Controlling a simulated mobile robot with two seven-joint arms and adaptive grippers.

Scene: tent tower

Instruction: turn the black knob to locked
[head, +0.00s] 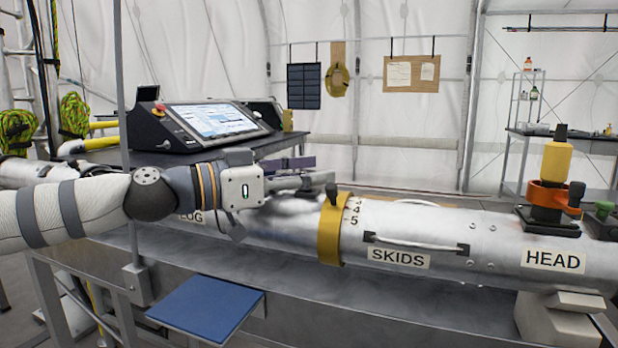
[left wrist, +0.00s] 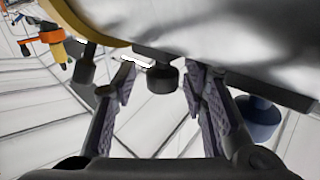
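My left gripper (head: 318,181) reaches in from the left over the metal tube (head: 405,215), just left of the yellow ring (head: 330,229). In the left wrist view its fingers (left wrist: 159,84) are open, one on each side of a black knob (left wrist: 163,78) on the tube. Gaps show on both sides of this knob. A second dark knob (left wrist: 86,68) is by the yellow ring; a black knob (head: 332,191) on top of the ring shows in the head view. No locked mark is readable. My right gripper is not in view.
A dark blue knob (left wrist: 258,117) is close outside the right-hand finger. An orange clamp with a yellow-handled tool (head: 555,165) stands on the tube at right. A console screen (head: 215,121) stands behind my arm. A blue panel (head: 206,305) is in front below.

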